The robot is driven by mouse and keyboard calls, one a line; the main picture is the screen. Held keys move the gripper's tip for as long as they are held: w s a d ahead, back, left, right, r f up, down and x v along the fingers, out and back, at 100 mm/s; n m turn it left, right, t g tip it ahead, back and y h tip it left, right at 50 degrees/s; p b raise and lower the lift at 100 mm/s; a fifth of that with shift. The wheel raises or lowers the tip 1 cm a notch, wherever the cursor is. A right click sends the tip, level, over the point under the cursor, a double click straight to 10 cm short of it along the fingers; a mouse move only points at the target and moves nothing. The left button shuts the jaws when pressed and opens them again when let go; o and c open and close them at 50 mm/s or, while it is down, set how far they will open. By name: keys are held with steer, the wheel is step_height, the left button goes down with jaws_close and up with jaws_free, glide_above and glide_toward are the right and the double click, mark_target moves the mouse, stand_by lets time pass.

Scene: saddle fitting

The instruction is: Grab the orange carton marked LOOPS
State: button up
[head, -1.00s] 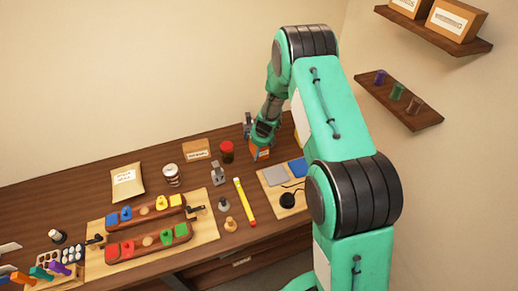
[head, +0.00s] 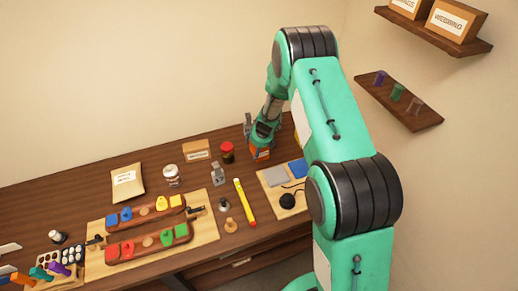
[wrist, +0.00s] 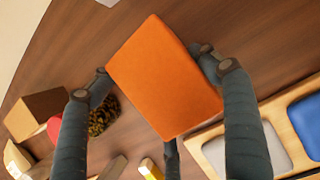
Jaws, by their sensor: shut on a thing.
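The orange carton (head: 260,155) is at the back right of the workbench, partly covered by my gripper (head: 263,143). In the wrist view, the plain orange top of the carton (wrist: 165,78) fills the middle, turned at an angle. The LOOPS marking cannot be read in these frames. I cannot tell whether the carton's bottom touches the bench.
A board with a grey pad (head: 276,176) and a blue pad (head: 298,168) lies in front. A yellow marker (head: 245,201) lies nearer. Wall shelves (head: 400,103) are at right.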

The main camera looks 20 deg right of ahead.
steer(key=shift+r, duration=0.1)
steer(key=shift+c, duration=0.2)
steer(key=shift+r+p, duration=0.65)
steer(key=shift+r, duration=1.15)
steer(key=shift+s+a+f, duration=0.1)
steer(key=shift+s+f, duration=0.05)
steer(key=shift+s, duration=0.45)
steer(key=s+b, duration=0.1)
steer(key=s, duration=0.3)
steer(key=s+a+r+b, duration=0.1)
steer(key=s+b, duration=0.1)
steer(key=s, duration=0.3)
steer(key=s+b, duration=0.1)
steer(key=s, duration=0.4)
steer(key=shift+s+a+r+b, duration=0.25)
steer(key=shift+a+r+b, duration=0.05)
steer(key=shift+a, duration=0.1)
